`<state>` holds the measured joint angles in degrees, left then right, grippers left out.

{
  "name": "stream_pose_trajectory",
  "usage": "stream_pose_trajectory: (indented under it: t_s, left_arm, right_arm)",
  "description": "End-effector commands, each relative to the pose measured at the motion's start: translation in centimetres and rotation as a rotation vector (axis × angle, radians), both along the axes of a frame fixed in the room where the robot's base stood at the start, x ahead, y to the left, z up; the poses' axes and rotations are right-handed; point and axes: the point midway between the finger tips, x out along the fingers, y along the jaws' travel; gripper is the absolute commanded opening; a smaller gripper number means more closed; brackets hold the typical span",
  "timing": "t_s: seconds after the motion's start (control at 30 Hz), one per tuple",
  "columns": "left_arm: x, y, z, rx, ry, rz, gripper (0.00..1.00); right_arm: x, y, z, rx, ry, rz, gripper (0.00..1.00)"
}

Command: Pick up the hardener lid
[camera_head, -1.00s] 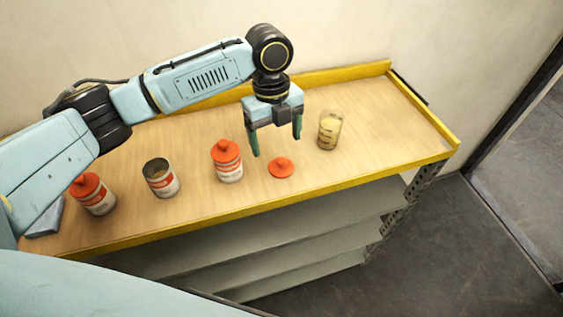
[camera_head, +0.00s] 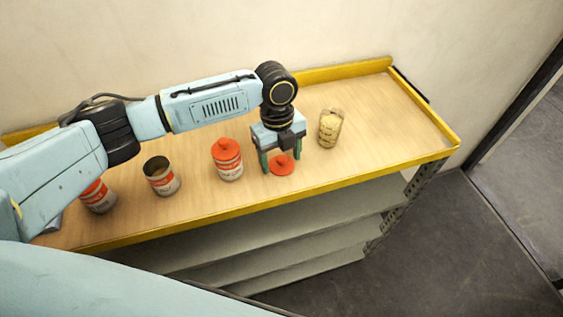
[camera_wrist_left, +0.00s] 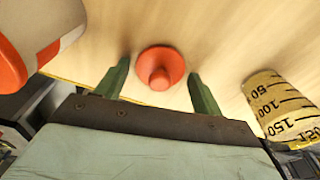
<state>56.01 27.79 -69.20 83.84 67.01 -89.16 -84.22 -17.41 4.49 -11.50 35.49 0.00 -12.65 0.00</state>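A loose orange-red lid with a raised knob (camera_head: 282,166) lies on the wooden bench top; it also shows in the left wrist view (camera_wrist_left: 160,68). My left gripper (camera_head: 282,164) is open and points down over the lid. Its two green fingers stand on either side of the lid, apart from it, in the left wrist view (camera_wrist_left: 159,74). An open can (camera_head: 162,178) without a lid stands to the left. A can with an orange lid on (camera_head: 228,162) stands just left of the gripper. My right gripper is not in view.
A measuring cup with yellowish contents (camera_head: 330,128) stands close right of the gripper. Another red-and-white can (camera_head: 98,197) is partly behind my left arm. The bench has a raised yellow rim (camera_head: 350,72). The bench's right end is clear.

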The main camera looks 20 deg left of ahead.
Motion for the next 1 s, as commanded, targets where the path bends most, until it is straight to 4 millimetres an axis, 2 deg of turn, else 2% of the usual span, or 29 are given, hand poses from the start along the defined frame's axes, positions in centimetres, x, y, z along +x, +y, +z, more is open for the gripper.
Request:
stream_pose_trajectory:
  t_s: [0.03, 0.23, 0.57, 0.73, 1.0]
  left_arm:
    - [0.0, 0.0, 0.0, 0.0, 0.0, 0.0, 0.61]
    - [0.0, 0.0, 0.0, 0.0, 0.0, 0.0, 0.35]
    - [0.0, 0.0, 0.2, -0.001, -0.001, 0.0, 0.33]
    - [0.1, 0.0, 2.3, -0.002, -0.003, -0.002, 0.33]
    - [0.1, 0.0, 7.7, -0.002, -0.002, 0.0, 0.33]
  right_arm:
    - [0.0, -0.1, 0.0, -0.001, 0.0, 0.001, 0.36]
    - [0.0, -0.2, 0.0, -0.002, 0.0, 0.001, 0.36]
    - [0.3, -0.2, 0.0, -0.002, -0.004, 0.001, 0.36]
    - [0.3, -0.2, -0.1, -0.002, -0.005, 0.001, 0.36]
    - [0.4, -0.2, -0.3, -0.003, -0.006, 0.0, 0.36]
